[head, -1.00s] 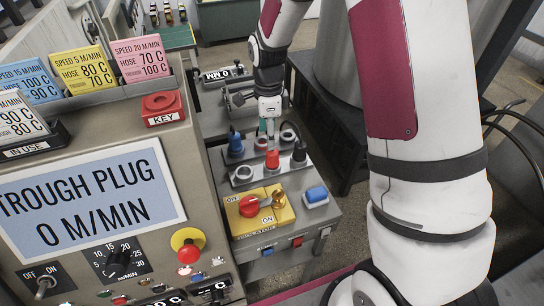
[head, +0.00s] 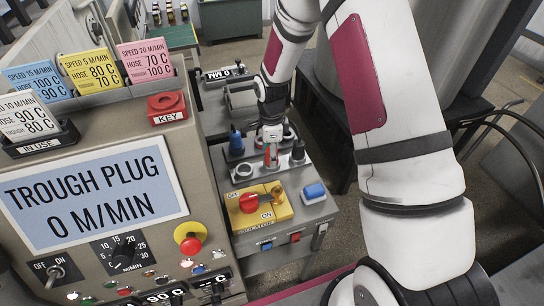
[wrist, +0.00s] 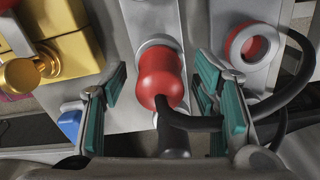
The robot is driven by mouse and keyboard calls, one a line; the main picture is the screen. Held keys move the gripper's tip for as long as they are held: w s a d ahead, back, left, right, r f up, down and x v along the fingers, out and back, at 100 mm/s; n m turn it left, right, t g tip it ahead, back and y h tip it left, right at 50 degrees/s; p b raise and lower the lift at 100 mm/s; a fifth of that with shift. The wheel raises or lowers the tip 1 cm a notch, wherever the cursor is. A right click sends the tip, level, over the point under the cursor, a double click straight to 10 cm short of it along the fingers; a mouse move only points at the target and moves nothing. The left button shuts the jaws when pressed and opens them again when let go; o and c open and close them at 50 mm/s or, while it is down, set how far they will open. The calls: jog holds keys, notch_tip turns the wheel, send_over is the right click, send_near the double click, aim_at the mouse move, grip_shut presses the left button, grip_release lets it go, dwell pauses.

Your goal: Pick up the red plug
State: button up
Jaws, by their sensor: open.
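The red plug (wrist: 160,78) sits upright in a metal collar on the panel, with a black cable running from its near end. It also shows in the head view (head: 271,160), partly hidden by my gripper. My gripper (head: 270,148) is open. In the wrist view its teal-padded fingers stand on the left and right of the plug, with gaps visible on both sides. I cannot tell from these views how deep the fingertips reach along the plug.
A red-ringed socket (wrist: 252,46) is right of the plug in the wrist view, with a black cable looping past it. A yellow switch plate (head: 280,209) lies in front of the plug.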

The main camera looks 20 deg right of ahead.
grip_shut()
jog(key=r, duration=0.3)
jog(key=r+b, duration=0.1)
jog(key=r, duration=0.5)
jog(key=shift+w+r+b, duration=0.15)
jog(key=shift+w+b, duration=0.2)
jog(key=shift+b, duration=0.05)
jog(key=w+b, duration=0.4)
jog(key=w, duration=0.5)
jog(key=shift+w, duration=0.2)
